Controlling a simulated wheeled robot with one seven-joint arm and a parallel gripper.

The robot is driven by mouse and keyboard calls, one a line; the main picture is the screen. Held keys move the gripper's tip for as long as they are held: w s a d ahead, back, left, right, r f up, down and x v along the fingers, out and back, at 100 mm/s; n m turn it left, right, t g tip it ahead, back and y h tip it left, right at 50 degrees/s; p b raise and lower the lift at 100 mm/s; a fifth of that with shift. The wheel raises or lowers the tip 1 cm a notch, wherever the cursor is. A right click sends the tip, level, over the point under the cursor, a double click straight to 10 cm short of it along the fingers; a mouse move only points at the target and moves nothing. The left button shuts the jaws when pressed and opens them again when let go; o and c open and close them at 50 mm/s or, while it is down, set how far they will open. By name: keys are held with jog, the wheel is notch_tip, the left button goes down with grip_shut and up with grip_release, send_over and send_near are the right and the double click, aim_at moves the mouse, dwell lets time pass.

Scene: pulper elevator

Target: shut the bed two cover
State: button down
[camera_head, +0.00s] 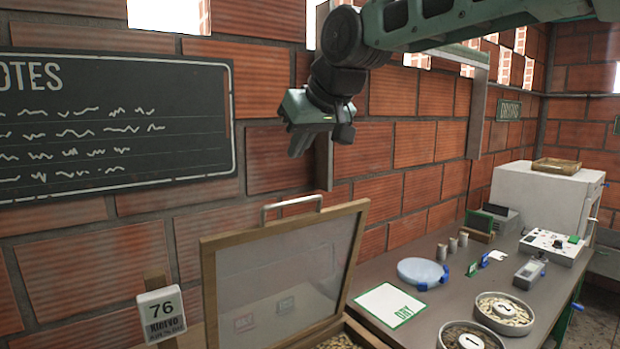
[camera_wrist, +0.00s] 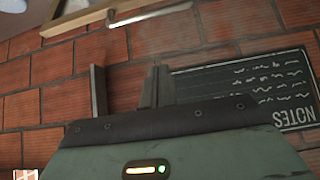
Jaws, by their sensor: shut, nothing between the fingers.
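A wood-framed cover with a clear pane (camera_head: 283,272) stands raised at the bottom centre of the head view, tilted up from a wooden bed (camera_head: 365,334) that holds pale beans. A metal handle (camera_head: 291,207) is on the cover's top edge. No bed number is readable on it. My gripper (camera_head: 300,148) is above the handle, apart from it, shut and empty, pointing down. In the wrist view the gripper's fingers (camera_wrist: 128,85) show against the brick wall, and a metal bar, seemingly the handle (camera_wrist: 150,13), is at the top.
A brick wall with a chalkboard (camera_head: 120,125) is behind. The grey table (camera_head: 455,290) to the right carries bean trays (camera_head: 503,312), a blue-white disc (camera_head: 422,271), a white card (camera_head: 390,304), a white machine (camera_head: 545,195) and small devices.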

jog(key=p+x, duration=0.1)
jog(key=x, duration=0.2)
jog(key=s+f+p+x, duration=0.1)
jog(key=x, duration=0.1)
jog(key=p+x, duration=0.2)
jog(key=x, duration=0.1)
jog(key=shift+d+f, duration=0.2)
jog(key=shift+f, duration=0.25)
jog(key=shift+s+d+f+p, duration=0.3)
jog(key=shift+s+d+f, duration=0.1)
jog(key=shift+s, duration=0.15)
jog(key=shift+f, duration=0.15)
jog(key=shift+s, duration=0.1)
